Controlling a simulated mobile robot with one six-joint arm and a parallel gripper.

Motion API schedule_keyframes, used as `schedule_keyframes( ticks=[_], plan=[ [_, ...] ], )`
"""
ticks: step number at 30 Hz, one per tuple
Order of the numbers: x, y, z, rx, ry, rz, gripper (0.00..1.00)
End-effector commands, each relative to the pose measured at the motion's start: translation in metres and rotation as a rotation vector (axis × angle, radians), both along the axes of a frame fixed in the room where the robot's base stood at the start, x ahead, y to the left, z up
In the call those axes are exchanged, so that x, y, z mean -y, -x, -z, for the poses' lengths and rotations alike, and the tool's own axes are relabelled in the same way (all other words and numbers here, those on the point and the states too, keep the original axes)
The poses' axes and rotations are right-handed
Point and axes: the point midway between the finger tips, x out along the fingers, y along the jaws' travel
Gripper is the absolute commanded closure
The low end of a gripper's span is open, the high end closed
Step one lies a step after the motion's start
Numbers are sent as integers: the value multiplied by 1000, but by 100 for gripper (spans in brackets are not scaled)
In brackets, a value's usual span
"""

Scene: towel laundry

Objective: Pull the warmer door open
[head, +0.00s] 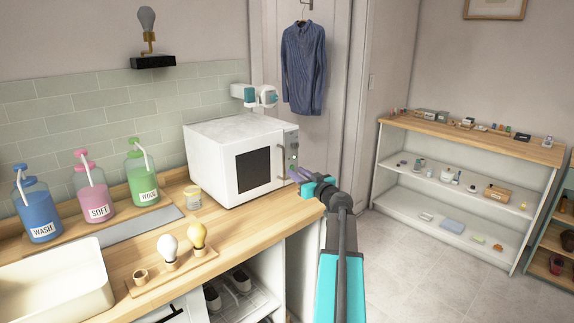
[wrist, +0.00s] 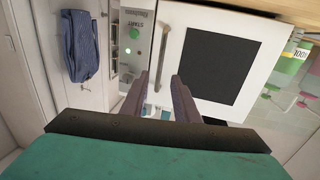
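The warmer (head: 228,155) is a white box on the wooden counter, with a dark window in its front door (head: 253,172). The door looks shut. In the wrist view the door (wrist: 180,90) has a pale bar handle (wrist: 164,52) beside the control panel (wrist: 134,45), which has a green knob and a small light. My gripper (head: 294,174) is in front of the warmer's right side, close to the handle. In the wrist view my gripper (wrist: 160,75) is open, and the handle's lower end appears between its fingers. I cannot tell whether they touch it.
A small jar (head: 193,197) and a bulb stand (head: 172,270) are in front of the warmer. A blue shirt (head: 303,68) hangs behind. Open floor (head: 400,250) lies right.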

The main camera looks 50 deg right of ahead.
Motion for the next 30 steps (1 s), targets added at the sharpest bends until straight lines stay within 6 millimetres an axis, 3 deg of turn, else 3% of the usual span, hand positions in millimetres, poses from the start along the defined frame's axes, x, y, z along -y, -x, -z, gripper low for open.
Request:
schedule_keyframes(
  ticks=[18,30],
  plan=[
    [19,-64,-1,0,0,0,72],
    [24,-84,0,0,1,1,72]
  ],
)
